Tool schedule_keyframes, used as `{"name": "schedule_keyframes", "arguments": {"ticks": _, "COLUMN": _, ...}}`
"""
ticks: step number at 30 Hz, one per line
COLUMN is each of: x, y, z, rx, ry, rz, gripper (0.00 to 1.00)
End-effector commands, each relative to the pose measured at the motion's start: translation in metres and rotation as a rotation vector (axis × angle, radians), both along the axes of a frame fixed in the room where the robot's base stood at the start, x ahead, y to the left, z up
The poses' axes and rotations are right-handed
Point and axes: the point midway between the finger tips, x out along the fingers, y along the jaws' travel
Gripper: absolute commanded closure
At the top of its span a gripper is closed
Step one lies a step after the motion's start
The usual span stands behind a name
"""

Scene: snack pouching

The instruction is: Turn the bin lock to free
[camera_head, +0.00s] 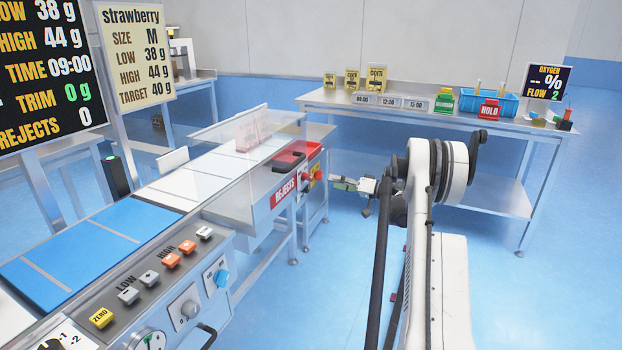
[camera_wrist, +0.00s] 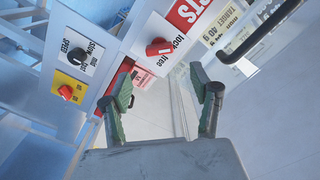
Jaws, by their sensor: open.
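The bin lock is a red knob (camera_wrist: 158,47) on a white plate printed "lock" and "free" in the wrist view. Its pale mark seems to point towards the "lock" side, though it is small. My gripper (camera_wrist: 165,94) is open and empty, its green-padded fingers apart, below the knob in the picture and not touching it. In the head view my gripper (camera_head: 352,185) is just right of the bin's end panel. The red "REJECTS" label (camera_head: 284,190) marks the bin there; the lock knob is too small to make out surely.
Beside the lock are a black speed knob (camera_wrist: 76,56) and a red knob on a yellow plate (camera_wrist: 66,91). A dark handle (camera_wrist: 240,62) is at upper right. A back table (camera_head: 400,104) holds a blue crate (camera_head: 455,104). Open floor lies between the conveyor and table.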

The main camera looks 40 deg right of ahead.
Motion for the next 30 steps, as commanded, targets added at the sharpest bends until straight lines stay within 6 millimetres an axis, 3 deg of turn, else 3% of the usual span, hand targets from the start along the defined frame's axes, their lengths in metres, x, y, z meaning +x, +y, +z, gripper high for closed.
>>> {"name": "schedule_keyframes", "arguments": {"ticks": 9, "x": 0.055, "y": 0.028, "z": -0.002, "rx": 0.0, "ry": 0.0, "rz": 0.003, "gripper": 0.41}}
{"name": "schedule_keyframes", "arguments": {"ticks": 15, "x": 0.082, "y": 0.04, "z": -0.001, "rx": 0.0, "ry": 0.0, "rz": 0.001, "gripper": 0.41}}
{"name": "schedule_keyframes", "arguments": {"ticks": 21, "x": 0.094, "y": 0.046, "z": 0.0, "rx": 0.0, "ry": 0.001, "rz": 0.001, "gripper": 0.41}}
{"name": "schedule_keyframes", "arguments": {"ticks": 30, "x": 0.096, "y": 0.047, "z": 0.0, "rx": 0.0, "ry": 0.0, "rz": 0.0, "gripper": 0.41}}
